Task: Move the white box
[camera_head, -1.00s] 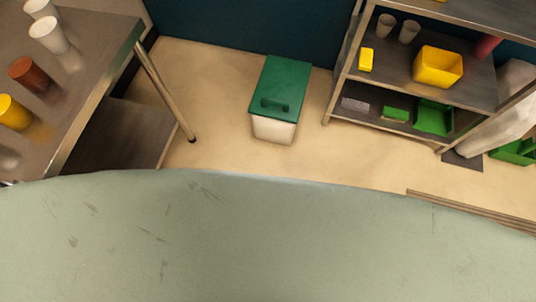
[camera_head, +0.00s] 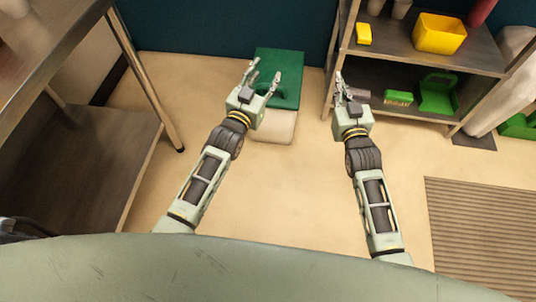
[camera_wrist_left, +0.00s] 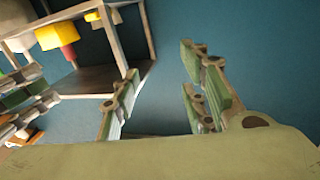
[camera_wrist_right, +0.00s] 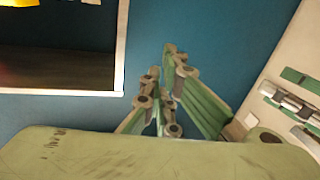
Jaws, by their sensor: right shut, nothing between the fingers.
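A white box (camera_head: 273,128) with a green lid (camera_head: 290,60) stands on the floor near the dark blue wall in the head view. My left gripper (camera_head: 264,76) overlaps the lid in that view and hides part of it and its handle. It is open, and the left wrist view shows only wall between its fingers (camera_wrist_left: 160,88). My right gripper (camera_head: 342,88) is to the right of the box, shut and empty. Its fingers (camera_wrist_right: 162,62) are close together in the right wrist view.
A metal table (camera_head: 55,55) stands at the left. A shelf (camera_head: 375,88) at the right holds a yellow bin (camera_head: 439,34) and green items. A ribbed mat (camera_head: 480,235) lies at lower right.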

